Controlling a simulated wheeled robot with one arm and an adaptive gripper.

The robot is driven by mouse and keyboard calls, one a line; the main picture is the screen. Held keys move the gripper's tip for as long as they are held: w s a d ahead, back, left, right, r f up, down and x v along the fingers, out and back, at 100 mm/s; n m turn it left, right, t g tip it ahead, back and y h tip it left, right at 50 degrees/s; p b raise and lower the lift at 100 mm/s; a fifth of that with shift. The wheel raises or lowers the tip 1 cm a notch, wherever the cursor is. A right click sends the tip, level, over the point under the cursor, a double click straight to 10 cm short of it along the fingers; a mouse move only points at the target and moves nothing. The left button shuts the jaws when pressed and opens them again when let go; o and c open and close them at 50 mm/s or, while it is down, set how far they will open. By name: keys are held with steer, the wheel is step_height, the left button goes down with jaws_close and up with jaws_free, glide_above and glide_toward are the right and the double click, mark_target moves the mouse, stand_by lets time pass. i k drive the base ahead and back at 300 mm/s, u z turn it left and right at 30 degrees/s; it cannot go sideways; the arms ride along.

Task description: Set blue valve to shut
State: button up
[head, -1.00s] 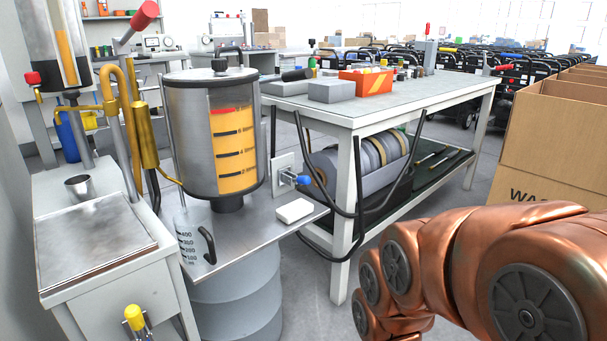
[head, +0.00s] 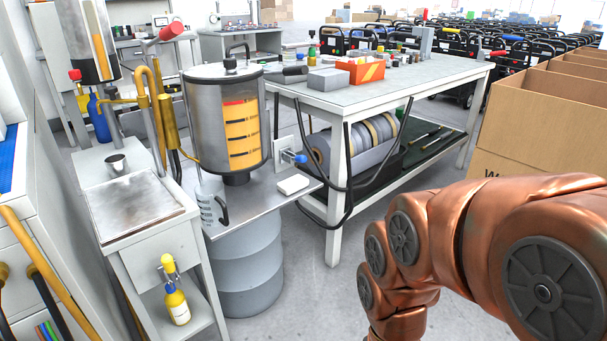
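The blue valve (head: 300,158) is a small blue handle on a grey fitting, mounted on a pale plate (head: 286,151) to the right of the steel tank (head: 226,118) with orange liquid. It sits just above the right end of the metal shelf (head: 268,190). The handle points to the right, but its exact setting is too small to tell. My copper-coloured arm fills the lower right, well apart from the valve. My gripper is out of the picture, so its state is hidden.
A measuring jug (head: 211,207) and a white block (head: 292,184) are on the shelf, above a grey drum (head: 246,262). A workbench (head: 350,98) stands behind to the right, with hanging black hoses. Cardboard boxes (head: 535,105) stand at right. Floor in front of the bench is clear.

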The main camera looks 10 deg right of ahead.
mark_target(301, 158)
steer(key=k, duration=0.55)
steer(key=u, duration=1.55)
steer(key=i, duration=1.35)
steer(key=z, duration=1.65)
steer(key=i, duration=0.5)
steer(key=u, duration=0.05)
